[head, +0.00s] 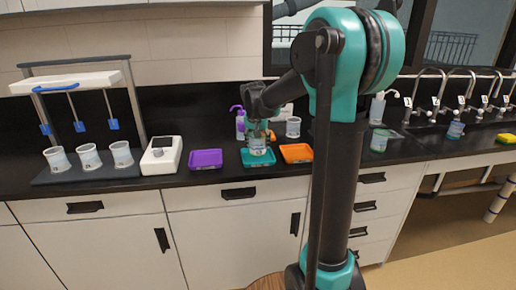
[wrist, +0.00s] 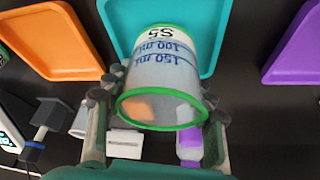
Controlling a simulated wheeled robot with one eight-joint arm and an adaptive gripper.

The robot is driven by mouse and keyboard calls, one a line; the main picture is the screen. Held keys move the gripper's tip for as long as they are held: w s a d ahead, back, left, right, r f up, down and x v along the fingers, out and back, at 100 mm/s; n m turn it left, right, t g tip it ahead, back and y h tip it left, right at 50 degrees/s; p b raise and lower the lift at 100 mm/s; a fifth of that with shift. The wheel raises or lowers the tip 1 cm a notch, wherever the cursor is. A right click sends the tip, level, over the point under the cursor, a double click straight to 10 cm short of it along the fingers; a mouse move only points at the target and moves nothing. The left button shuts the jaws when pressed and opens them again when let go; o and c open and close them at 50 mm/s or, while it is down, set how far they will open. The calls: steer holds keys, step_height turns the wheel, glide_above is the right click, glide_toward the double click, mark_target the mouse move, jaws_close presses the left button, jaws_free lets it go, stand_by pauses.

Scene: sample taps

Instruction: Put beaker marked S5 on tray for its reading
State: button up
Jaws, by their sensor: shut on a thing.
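The beaker marked S5 (wrist: 160,65) has a green rim and blue volume marks. It is between the fingers of my gripper (wrist: 158,105), which is shut on it. In the head view the beaker (head: 258,146) is over the teal tray (head: 262,162), and my gripper (head: 257,130) is around its upper part. In the wrist view the teal tray (wrist: 201,58) lies behind the beaker's base. I cannot tell whether the base touches the tray. An orange tray (head: 297,153) is to the right and a purple tray (head: 205,159) to the left in the head view.
A white device (head: 161,156) and a stand holding several beakers (head: 88,157) are on the left. A purple pump bottle (head: 239,122) and a white cup (head: 293,127) stand behind the trays. Green-rimmed beakers (head: 379,141) are by the taps (head: 412,95) on the right.

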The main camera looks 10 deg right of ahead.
steer(key=shift+f, duration=1.15)
steer(key=shift+f, duration=0.1)
steer(key=o, duration=1.2)
steer(key=v, duration=1.2)
steer(key=s+d+f+n, duration=0.1)
steer(key=s+f, duration=0.6)
steer(key=s, duration=0.2)
steer(key=s+d+f+n+y, duration=0.1)
steer(key=s+d+f, duration=0.1)
steer(key=s+f, duration=0.6)
steer(key=s+d+f+n, duration=0.1)
steer(key=s+d+f, duration=0.1)
steer(key=s+f, duration=0.6)
steer(key=shift+s+f+n, duration=0.1)
steer(key=shift+s+n, duration=0.2)
steer(key=shift+s, duration=0.85)
